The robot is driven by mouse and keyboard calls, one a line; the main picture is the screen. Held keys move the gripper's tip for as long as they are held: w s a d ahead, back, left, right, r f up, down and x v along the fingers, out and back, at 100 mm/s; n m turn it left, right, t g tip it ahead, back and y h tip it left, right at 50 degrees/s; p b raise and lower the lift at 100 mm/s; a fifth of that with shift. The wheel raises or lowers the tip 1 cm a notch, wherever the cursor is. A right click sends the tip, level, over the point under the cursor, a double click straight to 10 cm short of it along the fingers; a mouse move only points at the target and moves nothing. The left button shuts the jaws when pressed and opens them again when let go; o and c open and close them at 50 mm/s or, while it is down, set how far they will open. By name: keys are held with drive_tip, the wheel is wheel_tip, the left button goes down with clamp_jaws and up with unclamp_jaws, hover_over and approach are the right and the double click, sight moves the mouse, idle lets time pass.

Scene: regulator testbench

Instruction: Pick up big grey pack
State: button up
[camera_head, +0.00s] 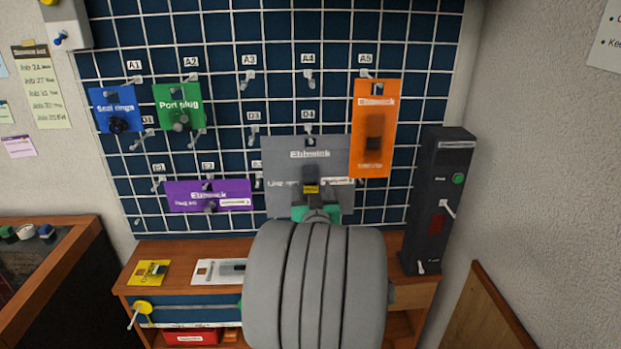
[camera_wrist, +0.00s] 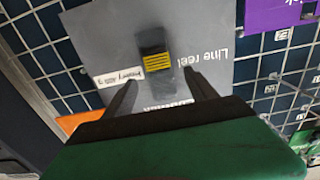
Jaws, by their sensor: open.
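The big grey pack (camera_head: 287,152) hangs on the wire grid at the middle, below the D4 label. It is a flat grey card with a dark block bearing a yellow label. In the wrist view the pack (camera_wrist: 100,38) appears turned over, with "Line reel" print and a white sticker. My gripper (camera_wrist: 160,82) is open, its two dark fingers spread on either side of the block's lower end in that view. I cannot tell whether they touch the card. In the head view my gripper (camera_head: 318,212) is in front of the pack's lower part, and my arm hides what is below.
An orange pack (camera_head: 362,100) hangs close at upper right, a purple pack (camera_head: 190,193) at lower left. Blue (camera_head: 101,97) and green (camera_head: 165,95) packs hang at upper left. A dark upright box (camera_head: 440,190) stands right. A wooden bench (camera_head: 180,248) lies below.

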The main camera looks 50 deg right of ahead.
sight(311, 181)
drive_tip(key=x, duration=0.2)
drive_tip(key=shift+w+d, duration=0.2)
drive_tip(key=shift+c, duration=0.3)
clamp_jaws()
drive_tip(key=shift+r, duration=0.1)
